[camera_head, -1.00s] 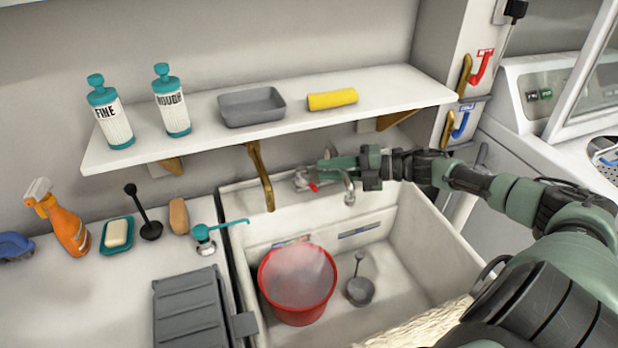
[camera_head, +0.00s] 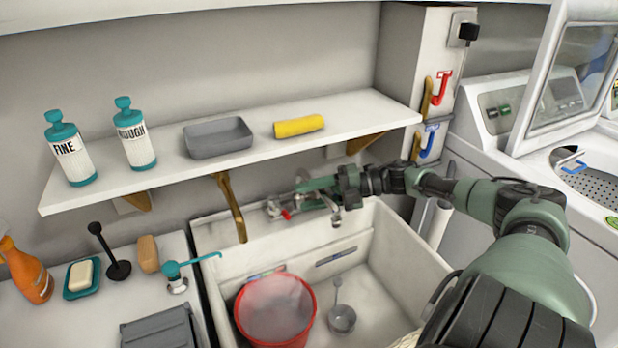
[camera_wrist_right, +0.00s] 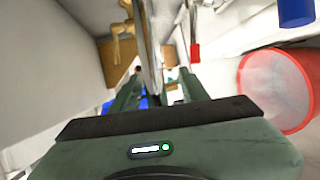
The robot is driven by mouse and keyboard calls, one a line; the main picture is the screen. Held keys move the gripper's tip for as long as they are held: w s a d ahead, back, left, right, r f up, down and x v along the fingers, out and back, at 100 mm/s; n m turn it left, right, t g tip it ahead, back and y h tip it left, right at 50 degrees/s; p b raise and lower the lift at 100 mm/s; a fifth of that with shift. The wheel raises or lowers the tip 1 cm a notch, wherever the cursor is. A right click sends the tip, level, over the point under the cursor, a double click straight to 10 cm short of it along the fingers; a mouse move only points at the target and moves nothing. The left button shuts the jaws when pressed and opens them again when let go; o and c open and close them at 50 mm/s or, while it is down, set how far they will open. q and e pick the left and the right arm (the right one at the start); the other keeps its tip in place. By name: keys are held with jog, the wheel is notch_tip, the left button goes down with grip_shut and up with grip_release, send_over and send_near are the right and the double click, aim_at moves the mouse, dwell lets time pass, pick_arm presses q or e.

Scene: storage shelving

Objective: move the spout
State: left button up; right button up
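The metal spout (camera_head: 336,220) is part of the faucet at the back wall of the sink. Its downturned end hangs over the basin. A red handle (camera_head: 286,214) sits left of it and also shows in the wrist view (camera_wrist_right: 195,53). My right gripper (camera_head: 308,187) is at the spout, just above its bent end. In the right wrist view the shiny spout pipe (camera_wrist_right: 150,60) runs between my two fingers (camera_wrist_right: 155,88). The fingers stand apart with a gap visible around the pipe; the exact contact is hidden. My left gripper is out of view.
A red bucket (camera_head: 274,311) and a grey ladle (camera_head: 342,318) stand in the sink (camera_head: 405,262). A white shelf (camera_head: 250,152) with bottles, a grey tray and a yellow roll hangs above. A brass bracket (camera_head: 231,208) is left of the faucet. Machines stand at right.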

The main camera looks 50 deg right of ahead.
jog(key=p+v, duration=0.1)
jog(key=v, duration=0.6)
jog(key=shift+s+d, duration=0.3)
jog(key=shift+s, duration=0.1)
dwell(0.6)
